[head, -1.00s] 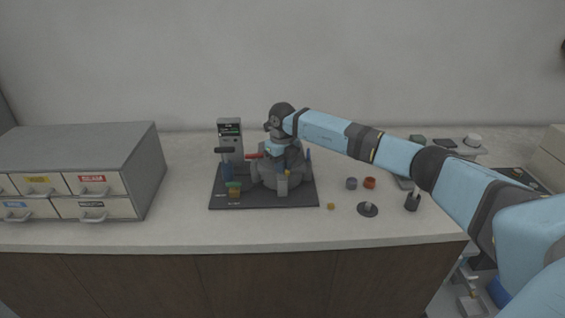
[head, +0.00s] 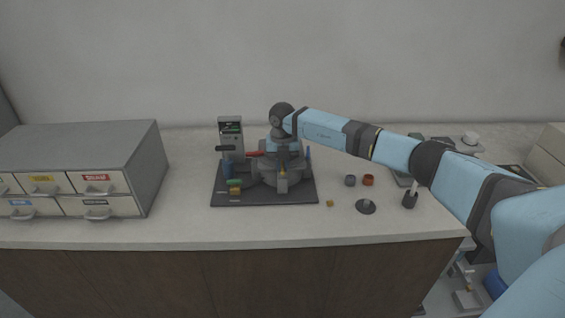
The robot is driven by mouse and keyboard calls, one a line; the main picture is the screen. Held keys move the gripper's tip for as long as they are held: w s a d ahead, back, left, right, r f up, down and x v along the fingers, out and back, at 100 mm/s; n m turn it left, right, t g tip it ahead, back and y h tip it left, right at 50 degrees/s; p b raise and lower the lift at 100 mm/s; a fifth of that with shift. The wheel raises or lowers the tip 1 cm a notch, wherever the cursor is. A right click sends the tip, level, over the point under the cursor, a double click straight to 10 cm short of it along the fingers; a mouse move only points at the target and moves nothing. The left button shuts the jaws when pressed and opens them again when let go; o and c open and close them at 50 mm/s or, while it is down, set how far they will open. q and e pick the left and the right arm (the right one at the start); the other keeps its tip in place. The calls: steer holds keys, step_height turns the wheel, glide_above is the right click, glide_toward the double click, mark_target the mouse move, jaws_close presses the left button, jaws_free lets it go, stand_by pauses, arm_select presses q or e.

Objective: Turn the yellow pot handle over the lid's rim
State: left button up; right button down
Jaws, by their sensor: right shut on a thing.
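The grey pot press (head: 268,176) stands on a dark base plate (head: 232,200) on the bench. Its lid is largely covered by my right gripper and wrist. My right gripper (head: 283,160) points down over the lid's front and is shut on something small. A little yellow shows just below the fingers, seemingly the yellow pot handle (head: 283,172), but most of it is hidden. A red handle (head: 256,154) sticks out to the left of the lid. My left gripper is not in view.
A grey control post (head: 230,130) stands behind left on the plate. A drawer cabinet (head: 110,155) is at the left.

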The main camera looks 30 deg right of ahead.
mark_target(283, 165)
steer(key=shift+r, duration=0.1)
stand_by(0.3)
steer(key=c, duration=1.2)
jaws_free()
steer(key=shift+o, duration=0.2)
step_height(283, 165, up, 14)
steer(key=b, duration=0.1)
